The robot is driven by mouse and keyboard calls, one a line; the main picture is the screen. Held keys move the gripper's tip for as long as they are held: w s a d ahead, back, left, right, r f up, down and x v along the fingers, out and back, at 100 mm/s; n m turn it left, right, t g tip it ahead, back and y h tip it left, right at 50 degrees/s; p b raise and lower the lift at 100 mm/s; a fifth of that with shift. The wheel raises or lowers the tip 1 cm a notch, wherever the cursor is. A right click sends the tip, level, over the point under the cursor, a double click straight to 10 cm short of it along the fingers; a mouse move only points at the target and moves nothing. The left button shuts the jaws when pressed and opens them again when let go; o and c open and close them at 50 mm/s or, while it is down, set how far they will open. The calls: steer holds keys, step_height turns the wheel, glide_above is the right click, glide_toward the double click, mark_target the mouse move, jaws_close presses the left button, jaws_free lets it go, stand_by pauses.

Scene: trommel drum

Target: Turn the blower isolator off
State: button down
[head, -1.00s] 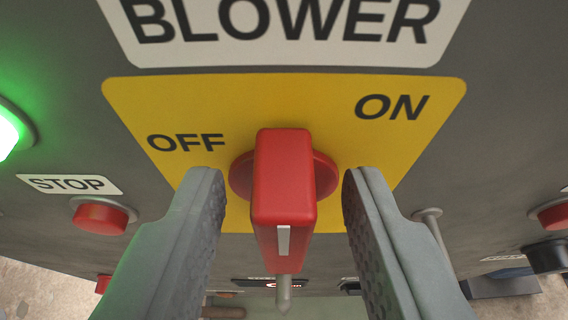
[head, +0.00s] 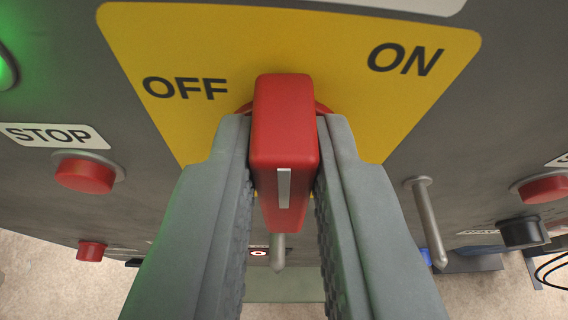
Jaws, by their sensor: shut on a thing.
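The blower isolator is a red rotary handle (head: 284,145) on a yellow plate (head: 200,45) marked OFF at left and ON at right. The handle stands out toward me, with a white stripe on its front lower end. My gripper (head: 284,165) is around the handle, one finger on each side, shut on it. The fingers hide the lower plate and most of the handle's round base.
A red stop button (head: 86,175) sits at left under a STOP label (head: 55,136). A green lamp (head: 5,70) glows at the left edge. A grey lever (head: 428,222) sticks out at right, with another red button (head: 543,189) beyond it.

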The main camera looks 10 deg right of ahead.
steer(key=f+n+h, duration=0.1)
steer(key=n+h, duration=0.1)
steer(key=n, duration=0.2)
steer(key=a+n+t+h, duration=0.1)
steer(key=n+h, duration=0.1)
steer(key=n, duration=0.2)
steer(key=a+f+n+t+h, duration=0.1)
steer(key=n+h, duration=0.1)
steer(key=n, duration=0.2)
steer(key=shift+w+a+f+n+h, duration=0.1)
steer(key=shift+w+f+n+h, duration=0.05)
steer(key=shift+f+n+h, duration=0.2)
stand_by(0.6)
steer(key=c, duration=1.4)
jaws_free()
steer(key=shift+w, duration=0.1)
steer(key=v, duration=1.7)
steer(key=shift+s+f, duration=0.25)
steer(key=shift+f, duration=0.05)
